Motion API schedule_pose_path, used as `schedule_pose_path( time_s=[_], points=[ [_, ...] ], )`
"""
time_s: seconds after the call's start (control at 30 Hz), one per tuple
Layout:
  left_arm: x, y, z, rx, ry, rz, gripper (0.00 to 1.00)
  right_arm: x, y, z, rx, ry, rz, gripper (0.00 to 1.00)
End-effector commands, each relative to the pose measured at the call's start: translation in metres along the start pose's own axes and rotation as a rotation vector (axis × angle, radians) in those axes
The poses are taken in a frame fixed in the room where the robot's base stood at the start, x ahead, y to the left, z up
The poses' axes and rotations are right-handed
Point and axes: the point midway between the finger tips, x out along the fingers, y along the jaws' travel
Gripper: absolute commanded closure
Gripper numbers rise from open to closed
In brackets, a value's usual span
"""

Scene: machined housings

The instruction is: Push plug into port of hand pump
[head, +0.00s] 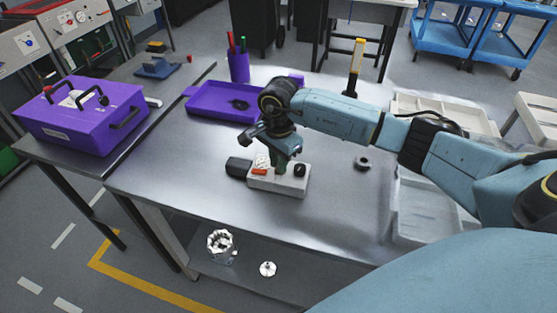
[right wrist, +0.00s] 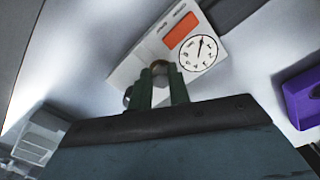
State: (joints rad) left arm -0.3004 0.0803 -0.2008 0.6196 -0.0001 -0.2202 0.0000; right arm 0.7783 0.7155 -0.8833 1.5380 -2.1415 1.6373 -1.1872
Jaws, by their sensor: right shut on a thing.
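The hand pump (head: 292,184) is a pale block on the metal table, with an orange patch and a black knob on top. In the right wrist view the pump (right wrist: 132,62) shows its orange patch and a white round dial. My right gripper (head: 279,169) is over the middle of the pump, pointing down. Its green fingers (right wrist: 158,82) are shut on a small rounded piece, likely the plug (right wrist: 160,67), at the pump's top face. The fingers mostly hide the plug and the port, so I cannot tell how deep it sits. My left gripper is not in view.
A dark block (head: 238,166) lies at the pump's left. A purple tray (head: 213,111) and a purple pen cup (head: 238,67) stand behind. A dark ring (head: 362,162) lies to the right, before pale trays (head: 420,228). The table's front left is clear.

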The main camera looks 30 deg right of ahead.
Motion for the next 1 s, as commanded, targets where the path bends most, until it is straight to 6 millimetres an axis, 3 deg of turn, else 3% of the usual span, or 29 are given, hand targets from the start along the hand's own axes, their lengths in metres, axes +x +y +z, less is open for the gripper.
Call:
schedule_pose_path(
  time_s=[1.0],
  points=[
    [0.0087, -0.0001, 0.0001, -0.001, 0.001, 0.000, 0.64, 0.0081, -0.0001, -0.0001, 0.000, 0.000, 0.000, 1.00]
  ],
)
